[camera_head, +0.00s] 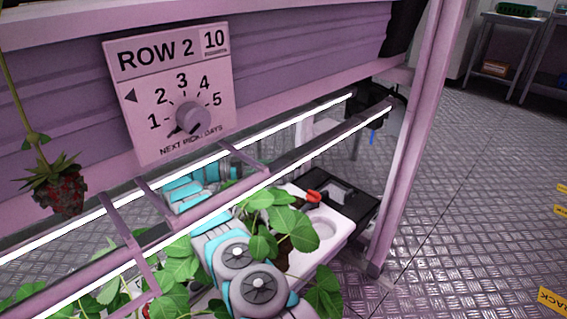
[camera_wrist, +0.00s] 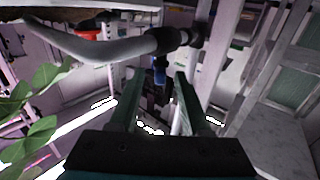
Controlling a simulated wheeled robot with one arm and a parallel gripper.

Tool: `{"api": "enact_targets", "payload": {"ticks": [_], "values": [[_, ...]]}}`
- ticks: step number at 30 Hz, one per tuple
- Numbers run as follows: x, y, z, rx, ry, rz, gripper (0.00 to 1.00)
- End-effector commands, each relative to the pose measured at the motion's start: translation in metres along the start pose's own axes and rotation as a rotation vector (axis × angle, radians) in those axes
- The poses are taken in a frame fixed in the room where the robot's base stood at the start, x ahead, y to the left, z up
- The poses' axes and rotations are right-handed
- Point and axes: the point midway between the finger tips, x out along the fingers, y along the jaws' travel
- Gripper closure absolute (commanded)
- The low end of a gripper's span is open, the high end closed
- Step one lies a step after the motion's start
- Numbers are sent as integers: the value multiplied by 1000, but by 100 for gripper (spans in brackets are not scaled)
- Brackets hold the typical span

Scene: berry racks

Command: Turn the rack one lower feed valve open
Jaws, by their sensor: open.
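My gripper (camera_wrist: 160,84) shows in the wrist view with its two dark green fingers apart and nothing between them. Beyond the fingertips is a small blue lever-like part (camera_wrist: 160,66), below a dark fitting (camera_wrist: 172,39) at the end of a thick grey pipe (camera_wrist: 105,47). The blue part looks roughly in line with the gap and apart from the fingers. In the head view a blue part (camera_head: 372,136) hangs below a dark fitting (camera_head: 375,108) at the rack's right end. I cannot tell which valve this is. My gripper's fingers are hidden there behind the rack's bars.
A red piece (camera_head: 314,197) sits by a white trough (camera_head: 328,240) under the rack. Strawberry leaves (camera_head: 290,228) crowd my arm. Bright light bars (camera_head: 330,140) and a pink post (camera_head: 418,140) bound the space. Open metal floor (camera_head: 475,190) lies right.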

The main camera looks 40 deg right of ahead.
Motion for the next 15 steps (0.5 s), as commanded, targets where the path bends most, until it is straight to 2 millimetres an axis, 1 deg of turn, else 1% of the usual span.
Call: {"api": "enact_targets", "payload": {"ticks": [1, 7, 15], "values": [[3, 0, -4, -2, 1, 0, 52], [22, -4, -2, -3, 2, 1, 52], [25, -5, 0, -2, 0, -2, 52]]}}
